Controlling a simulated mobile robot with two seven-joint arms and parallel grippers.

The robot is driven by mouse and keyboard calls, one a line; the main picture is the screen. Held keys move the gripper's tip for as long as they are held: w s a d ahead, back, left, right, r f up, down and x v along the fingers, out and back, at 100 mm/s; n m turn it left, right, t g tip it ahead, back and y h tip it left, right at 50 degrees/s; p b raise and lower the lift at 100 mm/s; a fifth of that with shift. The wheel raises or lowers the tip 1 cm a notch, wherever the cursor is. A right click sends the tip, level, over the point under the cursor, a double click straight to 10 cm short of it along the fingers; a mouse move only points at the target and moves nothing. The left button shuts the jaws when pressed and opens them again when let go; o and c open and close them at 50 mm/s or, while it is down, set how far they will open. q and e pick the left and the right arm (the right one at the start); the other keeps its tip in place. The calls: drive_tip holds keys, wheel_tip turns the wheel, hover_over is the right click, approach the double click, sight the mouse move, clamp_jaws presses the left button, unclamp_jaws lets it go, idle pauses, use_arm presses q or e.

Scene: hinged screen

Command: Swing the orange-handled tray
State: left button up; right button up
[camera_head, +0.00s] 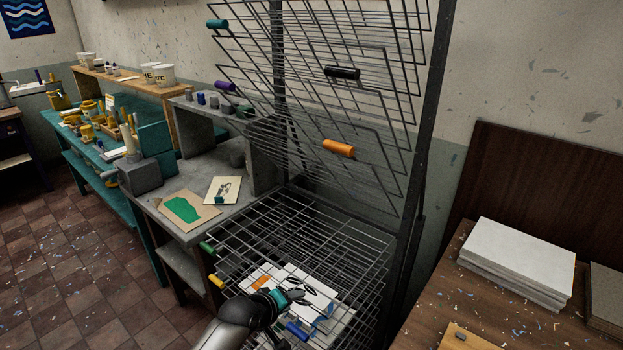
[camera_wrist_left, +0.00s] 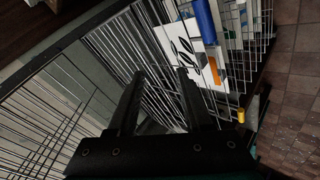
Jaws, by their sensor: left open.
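The orange-handled tray (camera_head: 383,180) is a wire tray raised at a steep tilt in the upper part of the drying rack. Its orange handle (camera_head: 339,148) is on its lower edge, in front of the rack. My left gripper (camera_head: 296,295) is well below that handle, over the lower, level trays and the prints lying on them. It is open and empty, apart from the orange handle. In the left wrist view its two fingers (camera_wrist_left: 160,75) are spread, with wire bars and a print behind them. My right gripper does not show.
Other raised trays have teal (camera_head: 217,24), purple (camera_head: 225,86) and black (camera_head: 342,72) handles. Lowered ones have green (camera_head: 207,247), yellow (camera_head: 216,281) and blue (camera_head: 298,332) handles. A dark upright post (camera_head: 424,150) stands right of the trays. A wooden table (camera_head: 440,290) with stacked paper (camera_head: 517,258) is at right.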

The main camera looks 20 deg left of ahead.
use_arm(q)
drive_tip(key=w+d+r+n+t+h+p, duration=0.1)
drive_tip(key=w+r+p, duration=0.15)
drive_tip(key=r, duration=0.85)
drive_tip(key=w+r+n+t+h+p, duration=0.1)
drive_tip(key=w+r+n+t+p, duration=0.15)
drive_tip(key=r, duration=0.85)
drive_tip(key=h+p, duration=0.1)
drive_tip(key=p, duration=0.2)
approach(335, 148)
drive_tip(key=w+f, duration=0.1)
drive_tip(key=w, duration=0.1)
drive_tip(key=shift+t, duration=0.35)
drive_tip(key=b+x, duration=0.1)
drive_tip(key=x, duration=0.2)
drive_tip(key=d+x, duration=0.1)
drive_tip(key=x, duration=0.3)
drive_tip(key=shift+f+b, duration=0.25)
drive_tip(key=shift+b, duration=0.1)
drive_tip(key=shift+w+d, duration=0.1)
drive_tip(key=shift+w, duration=0.15)
drive_tip(key=shift+c, duration=1)
drive_tip(key=shift+s+r, duration=0.1)
clamp_jaws()
